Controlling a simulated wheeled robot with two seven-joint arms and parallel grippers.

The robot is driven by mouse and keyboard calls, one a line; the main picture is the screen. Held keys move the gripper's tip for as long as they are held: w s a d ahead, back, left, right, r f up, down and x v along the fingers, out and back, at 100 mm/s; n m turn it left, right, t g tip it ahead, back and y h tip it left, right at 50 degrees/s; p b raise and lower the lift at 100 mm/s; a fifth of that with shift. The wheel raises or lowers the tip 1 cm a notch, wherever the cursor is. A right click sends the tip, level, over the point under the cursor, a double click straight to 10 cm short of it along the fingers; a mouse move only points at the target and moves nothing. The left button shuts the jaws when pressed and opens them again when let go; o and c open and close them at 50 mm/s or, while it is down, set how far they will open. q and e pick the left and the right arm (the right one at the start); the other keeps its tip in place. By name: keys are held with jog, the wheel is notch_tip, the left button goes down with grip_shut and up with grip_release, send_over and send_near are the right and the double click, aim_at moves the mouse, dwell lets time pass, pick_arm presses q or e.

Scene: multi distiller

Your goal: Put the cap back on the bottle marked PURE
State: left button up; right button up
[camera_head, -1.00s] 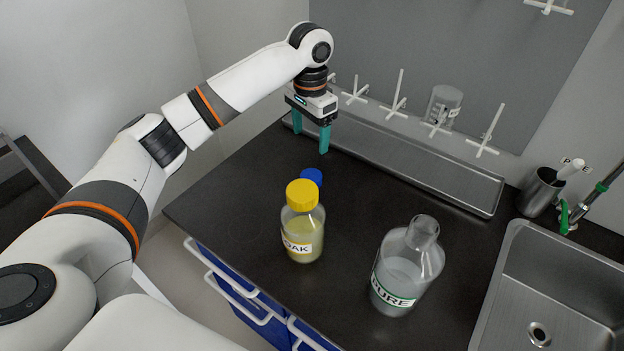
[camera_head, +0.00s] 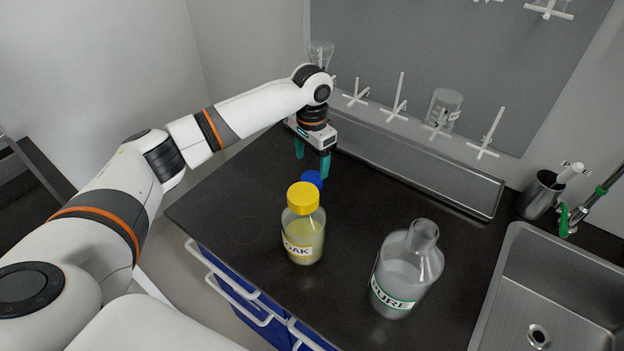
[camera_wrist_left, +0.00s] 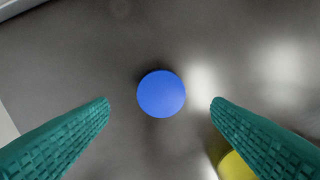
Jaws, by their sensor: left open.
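The clear bottle marked PURE (camera_head: 402,270) stands upright and open-topped at the front right of the dark counter, with clear liquid in it. A blue cap (camera_head: 312,180) is on the counter behind the yellow-capped bottle, which hides part of it. My left gripper (camera_head: 312,168) is open and points down, just above and behind the cap. In the left wrist view the blue cap (camera_wrist_left: 161,94) lies centred between the two teal fingers, a little beyond their tips and not touched. My right gripper is not in view.
A bottle marked OAK with a yellow cap (camera_head: 302,196) stands close in front of the blue cap; its yellow top shows in the left wrist view (camera_wrist_left: 236,166). A metal trough and drying pegs run along the back. A sink (camera_head: 560,290) is at right.

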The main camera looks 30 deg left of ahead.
aim_at(312, 178)
pick_arm(q)
notch_tip(312, 178, down, 5)
jog(key=shift+p, duration=0.35)
jog(key=shift+c, duration=0.3)
jog(key=c, duration=1)
